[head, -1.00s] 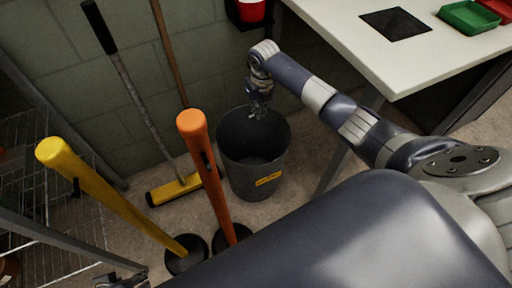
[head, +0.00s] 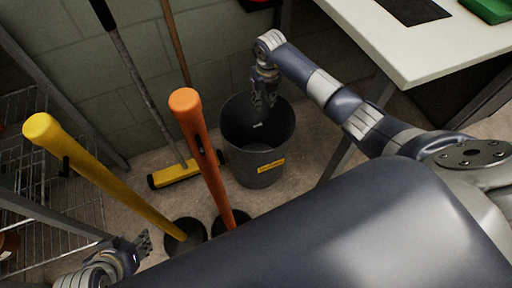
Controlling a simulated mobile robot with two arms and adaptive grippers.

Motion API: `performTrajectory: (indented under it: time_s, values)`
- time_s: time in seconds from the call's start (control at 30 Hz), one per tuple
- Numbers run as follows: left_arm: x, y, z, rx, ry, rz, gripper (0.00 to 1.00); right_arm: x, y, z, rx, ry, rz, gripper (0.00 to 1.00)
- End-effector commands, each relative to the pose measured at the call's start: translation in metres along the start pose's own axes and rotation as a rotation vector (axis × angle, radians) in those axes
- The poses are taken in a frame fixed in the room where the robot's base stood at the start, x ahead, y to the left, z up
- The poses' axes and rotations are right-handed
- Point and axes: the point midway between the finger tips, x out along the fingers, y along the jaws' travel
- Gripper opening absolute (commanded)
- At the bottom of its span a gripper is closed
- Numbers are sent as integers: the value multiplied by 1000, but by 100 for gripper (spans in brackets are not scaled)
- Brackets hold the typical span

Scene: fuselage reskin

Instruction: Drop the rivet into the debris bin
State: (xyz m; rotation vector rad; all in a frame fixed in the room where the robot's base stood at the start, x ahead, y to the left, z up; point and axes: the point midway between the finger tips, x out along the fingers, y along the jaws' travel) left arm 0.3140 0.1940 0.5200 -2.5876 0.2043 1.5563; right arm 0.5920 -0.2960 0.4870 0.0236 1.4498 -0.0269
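The debris bin (head: 262,172) is a dark grey round bucket with a yellow label, standing on the floor by the wall. My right gripper (head: 265,103) hangs over the bin's mouth, pointing down, with its fingers apart and nothing visible between them. A small pale piece (head: 257,125), seemingly the rivet, shows inside the bin's outline below the fingertips. I cannot tell if it is falling or lying against the inside. My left gripper (head: 143,243) is low at the bottom left, away from the bin; its finger opening is unclear.
A yellow-handled tool (head: 95,180) and an orange-handled tool (head: 205,155) stand left of the bin. A yellow broom head (head: 175,176) is behind them. A wire shelf (head: 45,190) is at the left. A white table (head: 400,50) stands at the right.

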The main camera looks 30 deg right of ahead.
Motion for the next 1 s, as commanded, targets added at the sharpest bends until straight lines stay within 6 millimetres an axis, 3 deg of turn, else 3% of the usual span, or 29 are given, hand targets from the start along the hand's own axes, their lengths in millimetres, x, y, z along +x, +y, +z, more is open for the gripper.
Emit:
performTrajectory:
  time_s: [0.3, 0.7, 1.0]
  values:
    - [0, 0, 0, 0, 0, 0, 40, -4, 0, 1, 0, -1, 0, 29]
    - [0, 0, 0, 0, -1, 0, 40, -64, -1, 1, -1, -3, -1, 29]
    - [0, 0, 0, 0, -1, 0, 40, -75, 0, 0, 0, 1, 0, 29]
